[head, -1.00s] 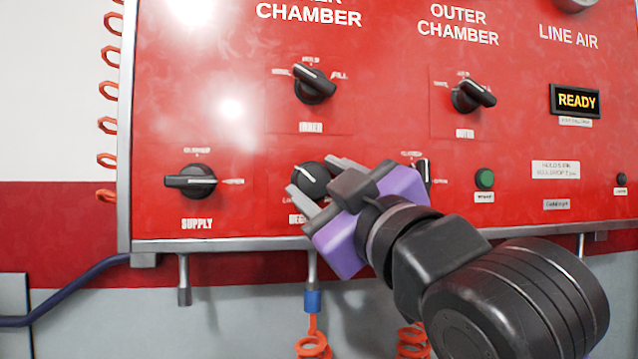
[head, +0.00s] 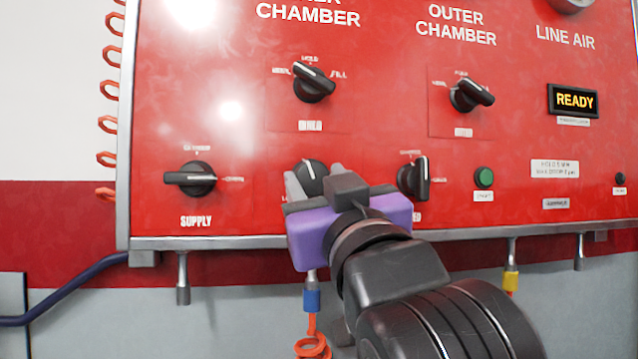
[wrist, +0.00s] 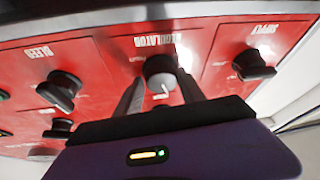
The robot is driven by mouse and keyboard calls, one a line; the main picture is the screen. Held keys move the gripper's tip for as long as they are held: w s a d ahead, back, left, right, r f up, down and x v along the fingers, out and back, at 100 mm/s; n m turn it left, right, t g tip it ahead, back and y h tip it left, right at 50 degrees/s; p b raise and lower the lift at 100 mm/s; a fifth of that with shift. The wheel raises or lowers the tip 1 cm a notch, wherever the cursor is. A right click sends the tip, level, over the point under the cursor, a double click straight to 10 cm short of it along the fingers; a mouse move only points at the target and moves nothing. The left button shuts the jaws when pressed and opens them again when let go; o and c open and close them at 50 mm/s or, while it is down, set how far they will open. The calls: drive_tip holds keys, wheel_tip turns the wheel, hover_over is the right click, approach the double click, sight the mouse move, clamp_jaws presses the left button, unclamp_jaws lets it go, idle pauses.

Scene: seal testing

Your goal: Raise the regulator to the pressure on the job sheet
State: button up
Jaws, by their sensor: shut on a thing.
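The regulator knob (head: 312,176) is a round black knob with a white pointer line, low on the red panel. In the wrist view the knob (wrist: 160,74) sits under the REGULATOR label with its pointer line visible. My gripper (head: 314,180), with a purple body and grey fingers, is at the knob with one finger on each side. In the wrist view my gripper (wrist: 160,92) is shut on the knob. The lower part of the knob is hidden by my gripper in the head view. The job sheet is not recognisable in these frames.
The supply knob (head: 190,180) is left of the regulator and the bleed knob (head: 414,180) close on its right. The inner chamber knob (head: 314,83) is above. A green button (head: 485,177) and a READY display (head: 573,100) are further right. Hose fittings hang below the panel.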

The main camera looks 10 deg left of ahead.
drive_tip(key=shift+s+a, duration=0.15)
drive_tip(key=shift+a, duration=0.1)
drive_tip(key=o, duration=1.2)
drive_tip(key=shift+o, duration=0.3)
drive_tip(key=shift+d, duration=0.1)
drive_tip(key=b+v, duration=0.2)
drive_tip(key=v, duration=0.5)
drive_tip(key=shift+s+f, duration=0.15)
drive_tip(key=shift+s, duration=0.15)
drive_tip(key=shift+d, duration=0.15)
